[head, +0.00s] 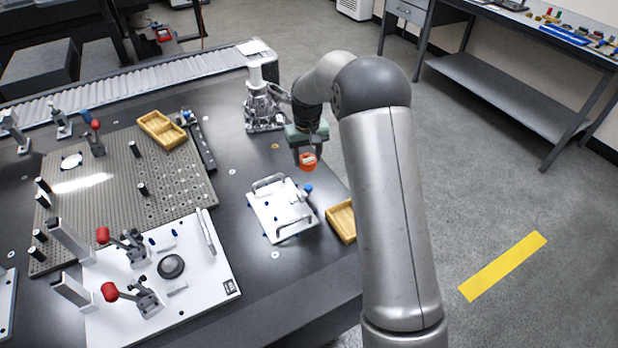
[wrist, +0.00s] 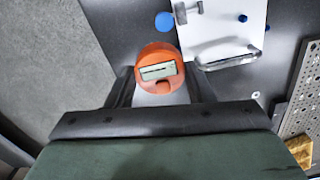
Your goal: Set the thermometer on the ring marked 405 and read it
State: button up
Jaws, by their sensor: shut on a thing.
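The orange round thermometer (head: 308,163) with a small display is in my gripper (head: 309,152), held above the dark table beside the white plate. In the wrist view the thermometer (wrist: 157,52) sits between the two dark fingers of my gripper (wrist: 160,82), its display facing the camera; I cannot read the digits. Small pale round marks lie on the dark table, one left of the white plate (head: 233,171) and one in front of it (head: 275,254). I cannot read any number on them, so I cannot tell which is 405.
A white plate with handles (head: 282,210) lies below my gripper, with a yellow tray (head: 342,222) to its right. A metal fixture (head: 262,105) stands behind. A perforated plate (head: 110,195) with pins and a white clamp plate (head: 205,275) with red-knobbed clamps fill the left.

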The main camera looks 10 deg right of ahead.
aim_at(307, 166)
jog(key=f, duration=0.5)
jog(key=shift+w+f+p, duration=0.1)
jog(key=shift+w+p, duration=0.2)
jog(key=shift+w, duration=0.05)
jog(key=shift+f, duration=2.3)
jog(key=shift+f, duration=0.2)
jog(key=o, duration=1)
jog(key=shift+r, duration=0.1)
